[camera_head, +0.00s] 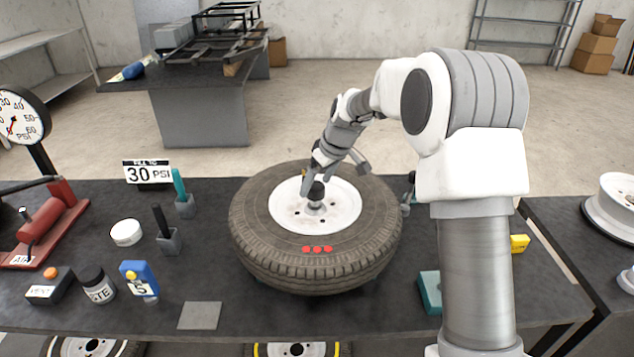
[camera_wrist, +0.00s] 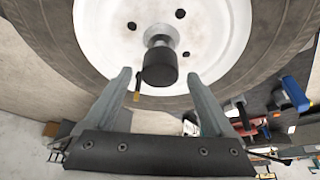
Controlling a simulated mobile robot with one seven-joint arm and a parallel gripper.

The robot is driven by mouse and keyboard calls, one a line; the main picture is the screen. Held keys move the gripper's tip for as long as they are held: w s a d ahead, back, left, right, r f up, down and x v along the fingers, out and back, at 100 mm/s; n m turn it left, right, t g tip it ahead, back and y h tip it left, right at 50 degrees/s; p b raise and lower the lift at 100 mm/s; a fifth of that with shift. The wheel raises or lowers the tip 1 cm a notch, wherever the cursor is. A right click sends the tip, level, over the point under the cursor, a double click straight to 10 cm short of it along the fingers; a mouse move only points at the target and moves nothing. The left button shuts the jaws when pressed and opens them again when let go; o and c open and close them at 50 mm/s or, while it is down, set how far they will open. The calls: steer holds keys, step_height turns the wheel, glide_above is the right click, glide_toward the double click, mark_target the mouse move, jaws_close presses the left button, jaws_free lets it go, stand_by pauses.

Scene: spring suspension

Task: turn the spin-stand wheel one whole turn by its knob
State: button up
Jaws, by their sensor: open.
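A tyre (camera_head: 250,225) with a white rim (camera_head: 345,210) lies flat on the bench, three red dots on its near sidewall. A black cylindrical knob (camera_head: 316,190) stands on a metal stem at the middle of the rim. In the wrist view the knob (camera_wrist: 160,68) shows between the tips of my gripper (camera_wrist: 160,75), with gaps on both sides. My gripper is open and empty, above the wheel. I cannot tell how far the tips are from the knob in depth. A small brass-coloured pin (camera_wrist: 137,86) shows near the left finger.
On the bench's left are a gauge (camera_head: 22,116), a red tool (camera_head: 45,225), a white lid (camera_head: 126,232), a black jar (camera_head: 97,283) and a blue tool (camera_head: 139,280). A teal box (camera_head: 429,292) sits right of the tyre. The bench's left front has a grey square plate (camera_head: 200,315).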

steer(key=shift+w+f, duration=0.1)
steer(key=shift+f, duration=0.15)
jaws_close()
stand_by(0.3)
